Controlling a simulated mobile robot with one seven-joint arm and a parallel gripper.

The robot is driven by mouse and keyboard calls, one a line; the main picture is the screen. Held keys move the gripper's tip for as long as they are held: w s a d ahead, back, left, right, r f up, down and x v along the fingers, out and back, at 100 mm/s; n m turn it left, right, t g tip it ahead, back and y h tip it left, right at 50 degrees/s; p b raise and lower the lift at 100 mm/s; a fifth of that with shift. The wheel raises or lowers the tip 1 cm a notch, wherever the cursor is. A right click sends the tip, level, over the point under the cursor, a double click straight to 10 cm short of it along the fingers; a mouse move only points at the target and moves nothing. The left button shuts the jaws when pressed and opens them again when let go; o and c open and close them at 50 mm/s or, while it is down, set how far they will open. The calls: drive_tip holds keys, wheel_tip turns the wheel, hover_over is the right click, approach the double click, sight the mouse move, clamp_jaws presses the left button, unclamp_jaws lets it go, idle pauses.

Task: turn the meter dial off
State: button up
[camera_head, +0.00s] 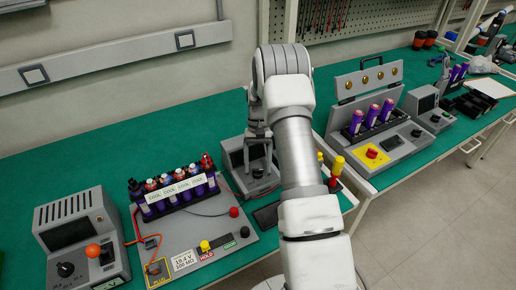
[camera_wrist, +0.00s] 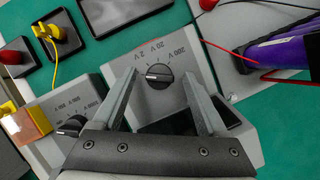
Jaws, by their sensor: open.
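The meter (camera_wrist: 180,55) is a grey box with a face marked 2 V, 20 V and 200 V. Its black round dial (camera_wrist: 158,76) has a white mark pointing left in the wrist view. My gripper (camera_wrist: 159,74) is open, with one finger on each side of the dial and a gap on both sides. Whether the fingertips reach down to the dial's depth I cannot tell. In the head view, my gripper (camera_head: 258,130) hangs over the meter (camera_head: 232,158), and my arm covers part of it; the dial (camera_head: 258,172) shows below the fingers.
Another grey box with a black dial (camera_wrist: 70,125) stands close at left in the wrist view. A purple cell (camera_wrist: 280,48) and red wire lie at right. In the head view, a rack of cells (camera_head: 178,192) stands left of the meter on the green bench (camera_head: 120,125).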

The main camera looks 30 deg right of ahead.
drive_tip(key=p+v, duration=0.1)
drive_tip(key=v, duration=1.6)
drive_tip(key=s+a+r+n+t+h, duration=0.1)
drive_tip(key=s+a+r, duration=0.25)
drive_tip(key=r, duration=0.25)
drive_tip(key=s+a+r+n+t, duration=0.1)
drive_tip(key=s+a+r+t, duration=0.1)
drive_tip(key=s+a+r, duration=0.3)
drive_tip(key=s+a+r+t+h, duration=0.1)
drive_tip(key=s+a+r, duration=0.15)
drive_tip(key=r, duration=0.55)
drive_tip(key=s+a+n+t, duration=0.1)
drive_tip(key=s+a+t, duration=0.1)
drive_tip(key=s, duration=0.8)
drive_tip(key=s+a+f+n+t+p, duration=0.1)
drive_tip(key=s+a+n+t, duration=0.1)
drive_tip(key=s, duration=0.8)
drive_tip(key=shift+a+t, duration=0.8)
drive_tip(key=shift+a, duration=0.35)
